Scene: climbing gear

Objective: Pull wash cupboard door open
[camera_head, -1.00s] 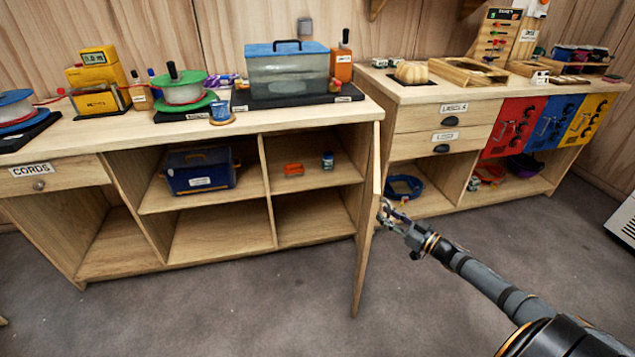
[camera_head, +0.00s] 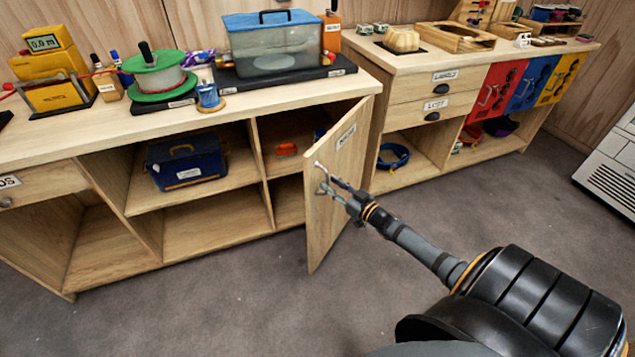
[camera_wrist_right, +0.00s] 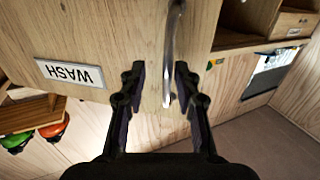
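The wash cupboard door (camera_head: 335,195) stands partly open at the right end of the left bench, hinged on its right side. Its outer face shows a label, which reads WASH upside down in the right wrist view (camera_wrist_right: 70,73). A slim metal bar handle (camera_wrist_right: 173,55) is on that face. My right gripper (camera_head: 325,180) is at the handle near the door's free edge. In the wrist view its fingers (camera_wrist_right: 160,88) are apart, with the handle between them, nearer the right finger. Firm contact does not show. My left gripper is not in view.
The left bench (camera_head: 100,120) holds a clear tank (camera_head: 278,50) and a green reel (camera_head: 158,75). A blue toolbox (camera_head: 187,165) sits on its shelf. The right bench (camera_head: 470,65) stands behind the door. Open grey floor (camera_head: 270,310) lies in front.

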